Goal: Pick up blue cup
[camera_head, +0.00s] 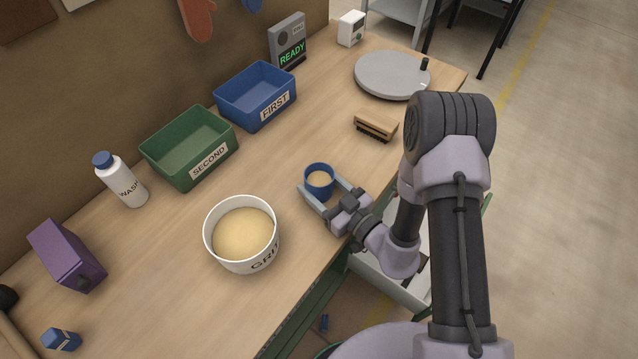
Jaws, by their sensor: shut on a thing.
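The blue cup (319,193) stands upright near the front edge of the wooden bench and has tan, grain-like stuff inside. My gripper (322,190) reaches in from the front right, with one finger on each side of the cup. It is shut on the cup. The cup appears to be at bench height; a small gap beneath it cannot be told. Its lower front is partly hidden by my gripper.
A white bucket (207,238) of tan material stands left of the cup. Green (158,164) and blue (226,104) bins stand behind. A brush (376,125) and a grey round turntable (385,75) lie farther right. A white bottle (127,186) and purple box (68,256) are at left.

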